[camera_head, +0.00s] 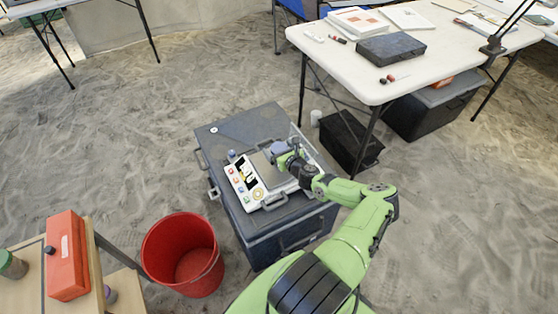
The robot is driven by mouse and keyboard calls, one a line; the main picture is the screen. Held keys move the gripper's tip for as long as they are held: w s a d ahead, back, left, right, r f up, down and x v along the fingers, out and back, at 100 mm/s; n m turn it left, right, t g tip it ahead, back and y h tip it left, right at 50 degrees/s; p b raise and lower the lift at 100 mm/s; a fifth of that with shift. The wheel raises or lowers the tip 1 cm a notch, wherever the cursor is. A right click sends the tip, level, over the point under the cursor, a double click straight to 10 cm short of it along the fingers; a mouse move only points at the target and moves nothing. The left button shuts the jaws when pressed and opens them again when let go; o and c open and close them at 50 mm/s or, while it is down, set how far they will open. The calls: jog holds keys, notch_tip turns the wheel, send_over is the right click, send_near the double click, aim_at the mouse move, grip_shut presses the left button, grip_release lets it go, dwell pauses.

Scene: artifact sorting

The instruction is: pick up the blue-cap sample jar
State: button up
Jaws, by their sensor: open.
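A small jar with a bluish-purple cap (231,156) stands on the dark grey case, just behind the left corner of a white panel device. It is too small to make out in detail. My gripper (278,152) is at the end of the green arm, low over the back of the device and to the right of that jar. A bluish-grey round shape shows at my fingertips; I cannot tell whether it is a jar cap or part of the gripper. The fingers are open but mostly hidden by the wrist.
The white device (243,184) with buttons lies on the grey case (235,130). A red bucket (165,247) stands left on the sand. A wooden shelf (27,289) holds a red-orange box (66,262) and jars. A white table (345,57) is at back right.

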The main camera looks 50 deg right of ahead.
jog(key=shift+w, duration=0.1)
jog(key=shift+r, duration=0.1)
jog(key=c, duration=1.3)
notch_tip(320, 180, up, 10)
jog(key=p, duration=0.4)
jog(key=shift+p, duration=0.35)
jog(key=shift+c, duration=0.2)
